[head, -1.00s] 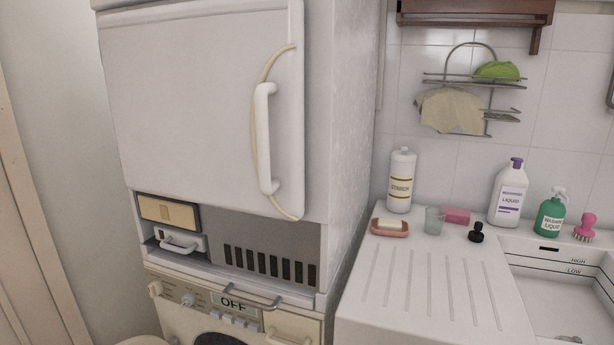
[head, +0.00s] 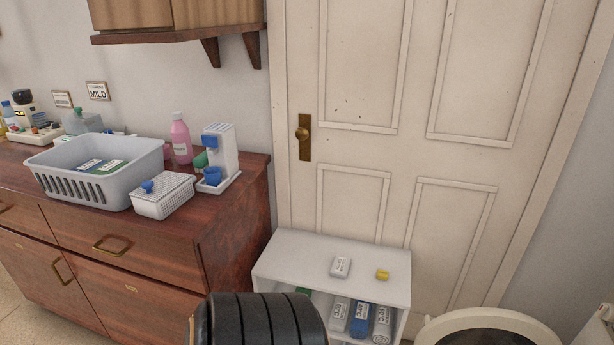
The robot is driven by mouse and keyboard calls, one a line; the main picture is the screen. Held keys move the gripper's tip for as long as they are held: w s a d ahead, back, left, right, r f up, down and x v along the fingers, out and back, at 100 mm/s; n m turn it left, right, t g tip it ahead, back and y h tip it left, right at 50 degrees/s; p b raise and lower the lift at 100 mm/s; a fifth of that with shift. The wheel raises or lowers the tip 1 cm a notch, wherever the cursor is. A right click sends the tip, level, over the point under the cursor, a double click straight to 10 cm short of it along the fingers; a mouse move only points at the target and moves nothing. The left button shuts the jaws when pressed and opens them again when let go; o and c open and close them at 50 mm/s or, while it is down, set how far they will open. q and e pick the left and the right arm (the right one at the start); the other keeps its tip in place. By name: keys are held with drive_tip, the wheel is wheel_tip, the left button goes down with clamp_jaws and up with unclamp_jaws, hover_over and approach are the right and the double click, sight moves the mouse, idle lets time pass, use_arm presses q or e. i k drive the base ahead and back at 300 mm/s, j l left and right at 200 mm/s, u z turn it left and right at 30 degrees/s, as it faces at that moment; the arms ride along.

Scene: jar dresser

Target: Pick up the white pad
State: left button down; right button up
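A small white block with dark print (head: 341,266), which may be the white pad, lies on top of a low white shelf unit (head: 290,262) in front of the door. I cannot tell for certain that it is the pad. Neither of my grippers shows. A black ribbed part, which looks like one of my arm links, fills the bottom middle and covers the shelf unit's lower left.
A small yellow item (head: 382,274) lies right of the white block. Several bottles (head: 360,318) stand inside the shelf unit. A wooden dresser (head: 170,240) at left bears a grey basket (head: 75,190) and a lidded white box (head: 163,197). A round white-rimmed thing (head: 440,328) is at lower right.

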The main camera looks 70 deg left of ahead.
sight(340, 266)
drive_tip(key=u, duration=2.05)
